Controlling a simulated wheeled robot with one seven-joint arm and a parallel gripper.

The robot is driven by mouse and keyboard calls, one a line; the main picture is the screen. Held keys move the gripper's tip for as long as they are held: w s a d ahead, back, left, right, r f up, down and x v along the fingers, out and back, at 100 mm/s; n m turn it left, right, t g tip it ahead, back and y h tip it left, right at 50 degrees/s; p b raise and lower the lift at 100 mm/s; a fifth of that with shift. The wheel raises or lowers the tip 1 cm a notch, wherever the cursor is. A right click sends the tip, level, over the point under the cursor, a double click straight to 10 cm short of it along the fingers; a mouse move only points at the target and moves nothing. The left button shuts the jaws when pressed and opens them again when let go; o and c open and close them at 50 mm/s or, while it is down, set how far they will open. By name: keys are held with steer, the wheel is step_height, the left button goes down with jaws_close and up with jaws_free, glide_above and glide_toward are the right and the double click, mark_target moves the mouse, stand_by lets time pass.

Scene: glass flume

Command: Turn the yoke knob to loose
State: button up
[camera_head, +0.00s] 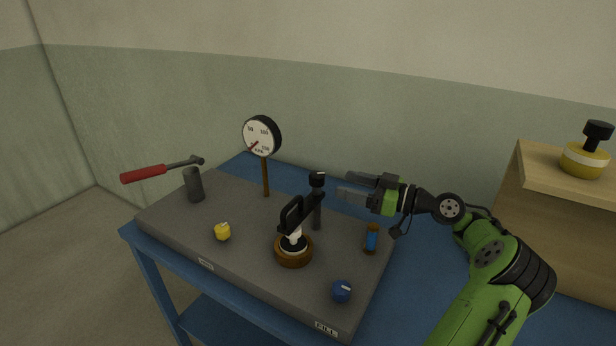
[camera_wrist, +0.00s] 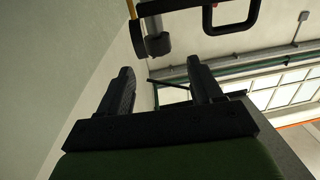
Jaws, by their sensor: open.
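The yoke (camera_head: 300,211) is a black arm with a loop handle, reaching from a grey post (camera_head: 317,218) to above a brass-coloured ring (camera_head: 294,257). A black knob (camera_head: 317,180) with a pale mark caps the post; I take it as the yoke knob, though no label on it is readable. My gripper (camera_head: 343,184) is open and empty, just right of this knob, its fingers pointing left toward it. In the wrist view the black knob (camera_wrist: 158,44) appears beyond and between the open fingers (camera_wrist: 160,78), apart from them. The yoke's handle (camera_wrist: 232,22) shows at upper right.
The grey base also carries a dial gauge (camera_head: 262,137), a red-handled lever (camera_head: 145,173), a yellow knob (camera_head: 222,232), a blue knob (camera_head: 341,291) and a small blue cylinder (camera_head: 372,240).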

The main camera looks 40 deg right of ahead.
mark_target(314, 174)
steer(key=b+x, duration=0.1)
steer(key=x, duration=1)
steer(key=shift+b, duration=0.4)
steer(key=shift+f, duration=0.1)
steer(key=c, duration=0.9)
steer(key=shift+c, duration=0.2)
steer(key=shift+m+h+b, duration=0.3)
steer(key=shift+b, duration=0.1)
steer(key=shift+w+d+m+t+h+b, duration=0.1)
steer(key=shift+d+m+t+h+b, duration=0.15)
steer(key=shift+m+h, duration=1.25)
steer(key=shift+s+d+m+t+h+b, duration=0.25)
steer(key=shift+m+h, duration=0.6)
steer(key=shift+h, duration=1.25)
steer(key=shift+w+d+m+t+h+b, duration=0.1)
steer(key=shift+w+m+h+b, duration=0.2)
steer(key=shift+m+h, duration=1.2)
steer(key=shift+d+h, duration=0.1)
steer(key=shift+h, duration=0.5)
